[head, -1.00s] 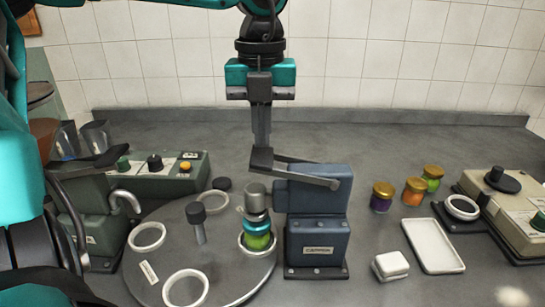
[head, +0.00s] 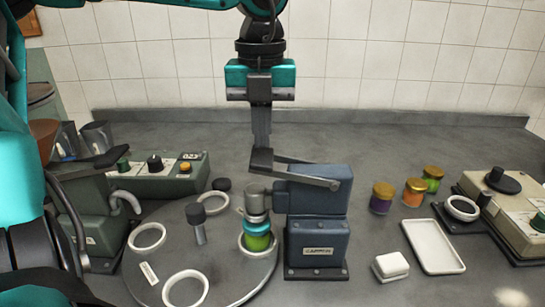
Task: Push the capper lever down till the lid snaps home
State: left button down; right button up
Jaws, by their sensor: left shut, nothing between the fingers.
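The blue capper (head: 318,215) stands at the middle of the counter. Its lever (head: 300,173) slopes from a raised left end, with a dark grip pad (head: 262,160), down to the right. My left gripper (head: 262,145) is shut and empty, pointing down with its fingertips at the pad; they look to be touching it. The capper's grey head (head: 256,200) sits over the teal lid (head: 257,227) of a green jar (head: 257,242). The jar stands in a white ring on the round turntable (head: 225,275). My right gripper is not in view.
Three gold-lidded jars (head: 413,191), a white tray (head: 433,246) and a white block (head: 391,266) lie to the right of the capper. A green control box (head: 160,175) is at the left and a beige machine (head: 505,205) at the far right.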

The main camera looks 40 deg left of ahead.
aim_at(261, 155)
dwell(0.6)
pick_arm(q)
jog(key=shift+f+b, duration=0.85)
jog(key=shift+f, duration=0.05)
jog(key=shift+s+a+f+b, duration=0.1)
jog(key=shift+f+b, duration=1.25)
jog(key=shift+f, duration=0.15)
jog(key=shift+r, duration=0.1)
jog(key=shift+r+p, duration=1.55)
jog(key=shift+r, duration=0.7)
jog(key=shift+r, duration=0.1)
